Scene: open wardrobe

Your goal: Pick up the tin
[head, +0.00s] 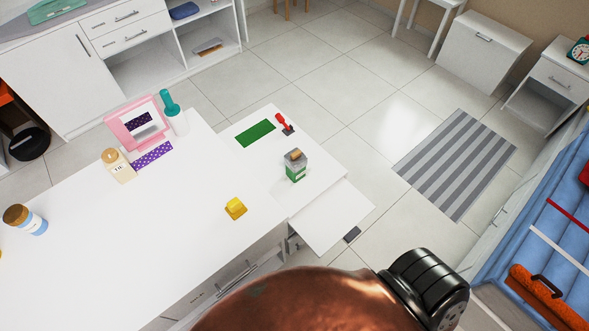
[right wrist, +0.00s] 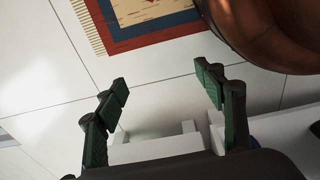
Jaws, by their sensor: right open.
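A small squarish container in green and grey with a tan top (head: 295,166), which looks like the tin, stands upright on the white tabletop (head: 330,160) in the head view, near its right end. My right gripper (right wrist: 162,80) shows only in the right wrist view, where its dark green fingers are spread with nothing between them. The tin is not seen in that view. My left gripper is in neither view.
A yellow object (head: 236,208), a green mat (head: 255,133), a red-handled stamp (head: 284,123) and a jar (head: 118,166) share the tabletop. A pink-framed mirror (head: 137,122) stands farther left. A pulled-out drawer (head: 335,213) juts out. A patterned rug (right wrist: 150,20) lies on tiles.

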